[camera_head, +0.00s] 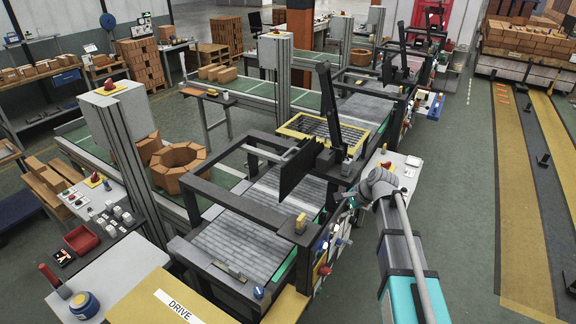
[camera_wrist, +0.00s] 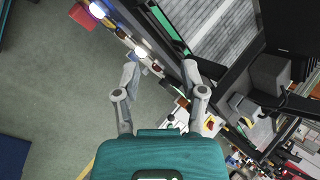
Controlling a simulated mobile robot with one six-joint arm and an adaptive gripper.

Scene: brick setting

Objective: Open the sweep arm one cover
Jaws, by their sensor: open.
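No part is labelled as the sweep arm one cover, so I cannot tell which piece it is. The nearest conveyor machine has a dark frame with a black upright panel (camera_head: 300,170) and a tall dark post (camera_head: 331,105). A yellow cover marked DRIVE (camera_head: 165,305) is at the bottom left. My gripper (camera_head: 378,180) is to the right of the machine, close to its side with coloured controls (camera_head: 326,255). In the wrist view my gripper (camera_wrist: 160,72) is open, with nothing between its fingers. The machine's edge (camera_wrist: 168,60) lies beyond the fingertips.
A yellow-framed grate (camera_head: 323,130) is behind the panel. A ring of bricks (camera_head: 180,165) stands on the conveyor. A side bench (camera_head: 75,205) is at the left.

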